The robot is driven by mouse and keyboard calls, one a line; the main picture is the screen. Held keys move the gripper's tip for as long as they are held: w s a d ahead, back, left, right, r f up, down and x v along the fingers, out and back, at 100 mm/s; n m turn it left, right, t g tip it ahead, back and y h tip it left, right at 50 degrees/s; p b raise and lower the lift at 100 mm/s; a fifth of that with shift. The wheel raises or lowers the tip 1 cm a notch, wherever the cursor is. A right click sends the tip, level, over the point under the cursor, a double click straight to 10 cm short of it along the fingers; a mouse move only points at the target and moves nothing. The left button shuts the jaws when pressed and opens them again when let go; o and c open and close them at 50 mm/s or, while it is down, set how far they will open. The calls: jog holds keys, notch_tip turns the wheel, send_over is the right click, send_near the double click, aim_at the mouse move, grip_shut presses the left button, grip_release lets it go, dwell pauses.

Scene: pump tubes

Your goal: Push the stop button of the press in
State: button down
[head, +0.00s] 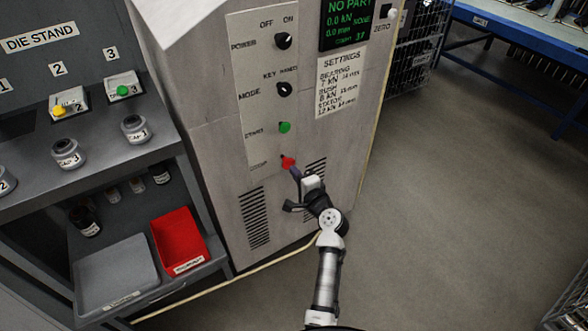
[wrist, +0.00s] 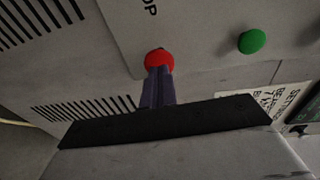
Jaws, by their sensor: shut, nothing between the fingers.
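The press is a grey cabinet (head: 215,150) with a control panel on its front. Its red stop button (head: 288,161) is the lowest control on the panel, below the green start button (head: 285,127). My gripper (head: 295,172) is shut and empty, with its fingertips at the red button. In the wrist view the closed fingers (wrist: 158,78) overlap the lower part of the red stop button (wrist: 159,60) and seem to touch it. I cannot tell how far the button is pressed in. The green button (wrist: 252,41) shows to the right there.
Power and mode knobs (head: 284,89) sit higher on the panel, with a dark display (head: 347,22) at upper right. A die stand (head: 60,188) with jars and a red bin (head: 179,241) is at left. Floor to the right (head: 450,200) is clear.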

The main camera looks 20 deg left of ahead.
jog(key=shift+w+a+f, duration=0.1)
jog(key=shift+w+a, duration=0.35)
jog(key=shift+a, duration=0.05)
